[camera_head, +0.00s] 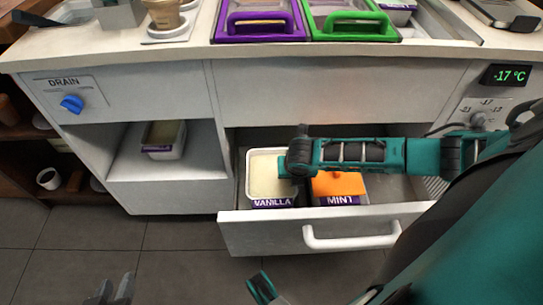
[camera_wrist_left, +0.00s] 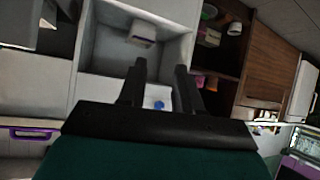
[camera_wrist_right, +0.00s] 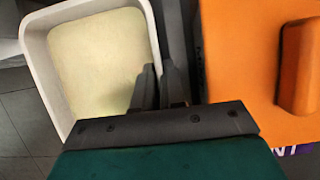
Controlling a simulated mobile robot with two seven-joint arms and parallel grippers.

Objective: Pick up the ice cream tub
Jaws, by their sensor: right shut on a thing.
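A white tub of pale ice cream labelled VANILLA (camera_head: 266,178) stands in the open drawer. A MINT tub with an orange lid (camera_head: 338,184) stands at its right. My right gripper (camera_head: 288,168) is at the vanilla tub's right rim. In the right wrist view its fingers (camera_wrist_right: 158,88) are close together over the wall of the vanilla tub (camera_wrist_right: 95,60), one over the ice cream and one outside, beside the orange lid (camera_wrist_right: 245,60). My left gripper (camera_head: 117,290) is low at the lower left, away from the tubs. The left wrist view shows its fingers (camera_wrist_left: 160,88) apart and empty.
The drawer (camera_head: 270,230) is pulled out, with a white handle (camera_head: 350,240). Another tub (camera_head: 163,140) stands in the open cubby at left. On the counter are a purple-rimmed bin (camera_head: 260,20) and a green-rimmed bin (camera_head: 350,22). The floor in front is clear.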

